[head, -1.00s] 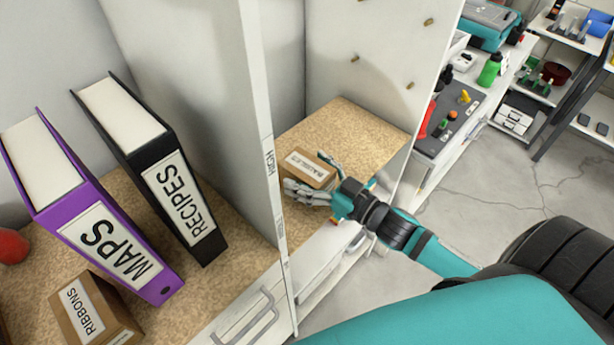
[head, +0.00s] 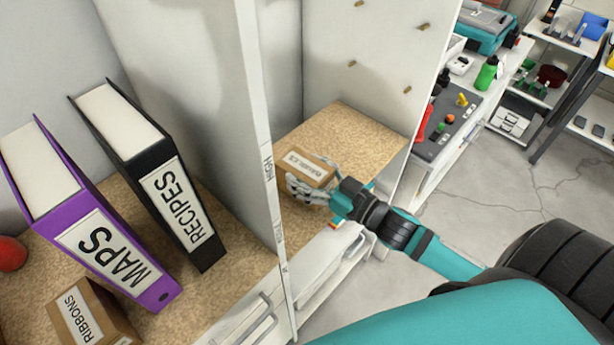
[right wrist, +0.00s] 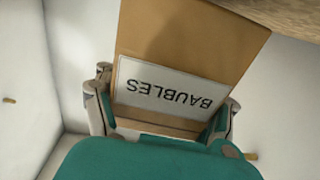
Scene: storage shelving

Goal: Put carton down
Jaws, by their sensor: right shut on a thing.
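A small brown carton (head: 310,169) with a white label is at the shelf compartment right of the tall white divider. In the right wrist view the carton (right wrist: 190,45) fills the middle, and its label reads BAUBLES, upside down. My right gripper (head: 312,183) is shut on the carton, with a finger on each side of it in the right wrist view (right wrist: 160,120). The carton is over the speckled tan shelf board (head: 365,140); I cannot tell whether it touches the board. My left gripper is not in view.
The white divider (head: 265,150) stands close left of the carton. Left of it are a purple MAPS binder (head: 105,255), a black RECIPES binder (head: 180,200), a RIBBONS carton (head: 90,315) and a red ball (head: 10,253). The board behind the carton is clear.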

